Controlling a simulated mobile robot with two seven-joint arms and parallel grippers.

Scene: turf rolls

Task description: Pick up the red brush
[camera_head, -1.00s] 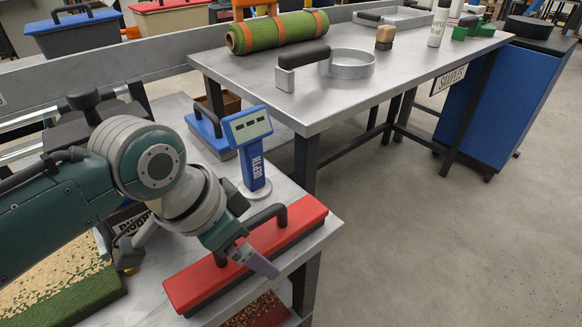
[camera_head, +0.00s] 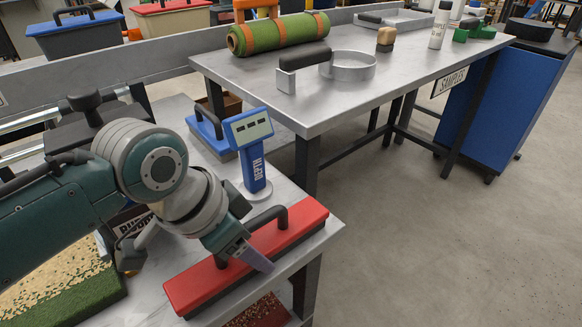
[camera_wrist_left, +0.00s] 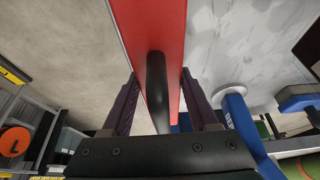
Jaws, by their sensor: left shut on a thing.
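The red brush (camera_head: 203,287) is a long red block with a dark underside and a black arched handle (camera_head: 281,219). It lies along the front edge of the near metal table. My left gripper (camera_head: 250,258) comes down over the brush at its handle and is shut on it. In the left wrist view, the black handle (camera_wrist_left: 157,85) runs between the two dark fingers of my left gripper (camera_wrist_left: 158,76), with the red body (camera_wrist_left: 150,22) beyond. The head view hides part of the handle behind the gripper. My right gripper is not in view.
A blue depth gauge (camera_head: 254,165) stands just behind the brush, with a blue-based handled tool (camera_head: 207,135) behind it. Turf (camera_head: 70,300) lies at the left. Open floor lies right.

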